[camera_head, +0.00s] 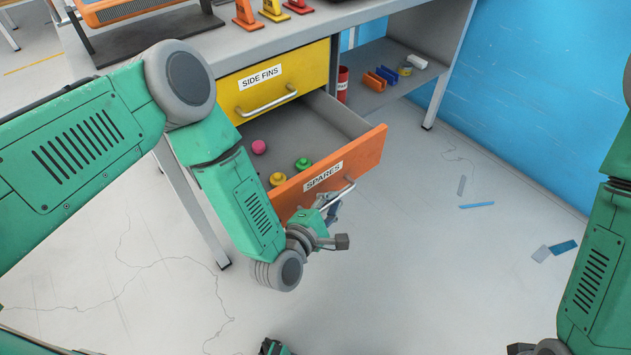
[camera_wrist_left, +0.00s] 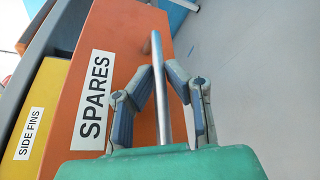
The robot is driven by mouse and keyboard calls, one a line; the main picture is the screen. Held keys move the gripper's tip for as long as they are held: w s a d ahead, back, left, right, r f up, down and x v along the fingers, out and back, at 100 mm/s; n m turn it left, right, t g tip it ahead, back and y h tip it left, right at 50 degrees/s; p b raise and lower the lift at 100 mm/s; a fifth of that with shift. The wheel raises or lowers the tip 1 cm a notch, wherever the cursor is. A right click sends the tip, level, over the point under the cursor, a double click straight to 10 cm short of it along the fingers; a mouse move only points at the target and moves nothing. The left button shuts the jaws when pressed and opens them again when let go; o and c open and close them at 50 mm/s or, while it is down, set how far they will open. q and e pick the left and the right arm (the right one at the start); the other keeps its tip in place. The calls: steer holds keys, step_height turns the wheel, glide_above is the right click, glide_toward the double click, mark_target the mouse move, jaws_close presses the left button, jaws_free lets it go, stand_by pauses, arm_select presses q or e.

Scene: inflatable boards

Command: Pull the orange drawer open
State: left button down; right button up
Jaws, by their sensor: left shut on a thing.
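The orange drawer (camera_head: 370,153) labelled SPARES stands pulled out from under the workbench in the head view. Its inside shows, with a pink ball (camera_head: 259,147), a yellow piece (camera_head: 278,180) and a green piece (camera_head: 303,164) in it. My left gripper (camera_head: 330,208) is at the drawer's silver handle (camera_head: 346,190). In the left wrist view, the fingers of my left gripper (camera_wrist_left: 159,80) are on both sides of the handle bar (camera_wrist_left: 160,110), shut on it, in front of the orange front (camera_wrist_left: 128,40). My right arm shows at the right edge; its fingertips cannot be made out.
The yellow SIDE FINS drawer (camera_head: 300,72) above is shut. A shelf (camera_head: 375,95) to the right holds a red can (camera_head: 342,84) and small parts. Scraps (camera_head: 476,205) lie on the floor by the blue wall (camera_head: 540,100). The floor in front of the drawer is mostly clear.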

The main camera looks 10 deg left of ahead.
arm_select(q)
steer(key=s+d, duration=0.4)
steer(key=d, duration=0.1)
steer(key=shift+s+f, duration=0.3)
steer(key=shift+f, duration=0.05)
arm_select(e)
steer(key=shift+s+d+r, duration=0.15)
steer(key=shift+d+r, duration=0.05)
steer(key=shift+r, duration=0.05)
arm_select(q)
steer(key=shift+d, duration=0.15)
steer(key=c, duration=1.6)
jaws_free()
steer(key=shift+d, duration=0.15)
steer(key=shift+w+r, duration=0.1)
steer(key=shift+w, duration=0.05)
arm_select(e)
steer(key=shift+d+f, duration=0.1)
steer(key=shift+d, duration=0.15)
arm_select(q)
steer(key=shift+r, duration=0.1)
